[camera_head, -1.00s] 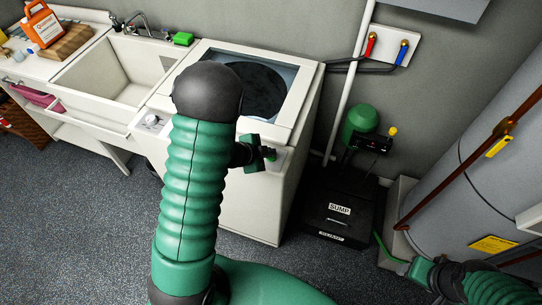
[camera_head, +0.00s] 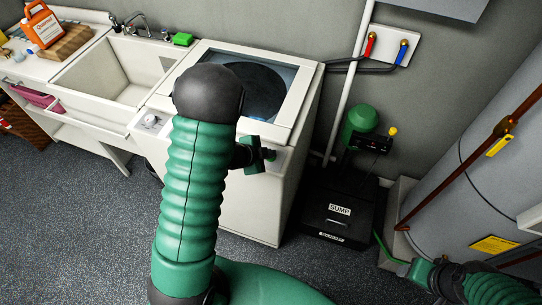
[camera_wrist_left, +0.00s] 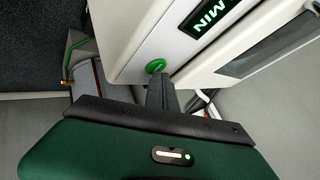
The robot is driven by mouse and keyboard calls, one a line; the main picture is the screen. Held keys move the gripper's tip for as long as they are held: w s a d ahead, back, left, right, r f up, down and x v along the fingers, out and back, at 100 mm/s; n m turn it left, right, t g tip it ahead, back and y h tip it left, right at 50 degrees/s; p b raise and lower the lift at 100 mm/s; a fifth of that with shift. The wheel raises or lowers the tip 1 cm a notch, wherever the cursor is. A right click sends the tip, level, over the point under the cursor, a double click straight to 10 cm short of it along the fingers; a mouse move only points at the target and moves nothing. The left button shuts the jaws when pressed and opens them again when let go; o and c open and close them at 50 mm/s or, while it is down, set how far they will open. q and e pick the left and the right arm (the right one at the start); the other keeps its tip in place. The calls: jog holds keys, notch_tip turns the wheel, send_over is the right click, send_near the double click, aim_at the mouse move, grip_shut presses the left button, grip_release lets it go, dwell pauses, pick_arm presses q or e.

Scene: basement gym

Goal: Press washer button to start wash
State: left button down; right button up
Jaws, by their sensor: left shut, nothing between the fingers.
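The white top-loading washer (camera_head: 255,205) stands in the middle of the head view with a dark lid window (camera_head: 262,92). My left gripper (camera_head: 268,155) is at the washer's upper front right corner. In the left wrist view its fingers (camera_wrist_left: 161,90) are shut and empty, with tips just below the button; I cannot tell whether they touch it. My right gripper (camera_head: 412,268) is low at the right, far from the washer, its jaws unclear.
A utility sink (camera_head: 75,90) stands left of the washer, with a white knob (camera_head: 151,121) on the washer's left front. A black sump box (camera_head: 340,210) stands on the floor to the right, before a large grey tank (camera_head: 470,180). Open floor lies at the front left.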

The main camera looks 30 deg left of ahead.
pick_arm(q)
jog(key=shift+a+r+p, duration=0.25)
jog(key=shift+r+p, duration=0.5)
jog(key=shift+p, duration=0.05)
notch_tip(320, 180, up, 5)
jog(key=p, duration=0.4)
jog(key=shift+r+p, duration=0.1)
jog(key=shift+p, duration=0.25)
